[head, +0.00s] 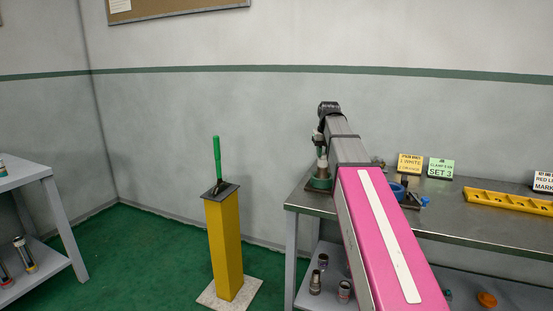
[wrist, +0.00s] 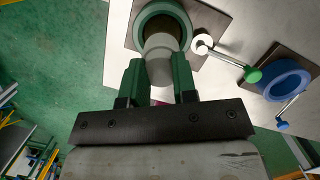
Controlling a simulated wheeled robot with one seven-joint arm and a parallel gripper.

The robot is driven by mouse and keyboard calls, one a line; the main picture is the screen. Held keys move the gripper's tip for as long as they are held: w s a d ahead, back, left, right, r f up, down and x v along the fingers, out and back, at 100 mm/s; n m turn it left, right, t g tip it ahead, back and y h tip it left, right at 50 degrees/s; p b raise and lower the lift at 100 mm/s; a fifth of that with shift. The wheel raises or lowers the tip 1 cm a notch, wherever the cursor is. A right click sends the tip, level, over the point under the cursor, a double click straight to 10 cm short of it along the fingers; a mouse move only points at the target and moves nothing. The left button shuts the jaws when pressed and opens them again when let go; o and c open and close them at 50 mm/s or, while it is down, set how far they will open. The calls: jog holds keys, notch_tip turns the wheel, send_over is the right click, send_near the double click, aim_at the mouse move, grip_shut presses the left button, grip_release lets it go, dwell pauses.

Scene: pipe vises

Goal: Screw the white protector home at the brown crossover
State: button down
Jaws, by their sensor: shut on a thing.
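My gripper (wrist: 158,68) has two dark green fingers closed on a pale white-grey cylinder, the white protector (wrist: 160,72), in the wrist view. The protector's far end meets or overlaps a dark brownish piece (wrist: 163,20), seemingly the brown crossover, inside a green ring vise (wrist: 139,24). I cannot tell how deep the protector sits on it. In the head view the green vise (head: 320,184) stands at the bench's left end, with a pale upright piece above it. My gripper (head: 318,140) is small and dark there, above the vise, partly hidden by my arm.
A blue ring vise (wrist: 287,80) stands right of the green one on the bench (head: 470,225). A green-tipped lever (wrist: 252,75) lies between them. Signs and a yellow rack (head: 508,201) are further right. A yellow post (head: 225,245) with a green handle stands left on open floor.

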jog(key=c, duration=1)
grip_release()
jog(key=shift+r, duration=1.1)
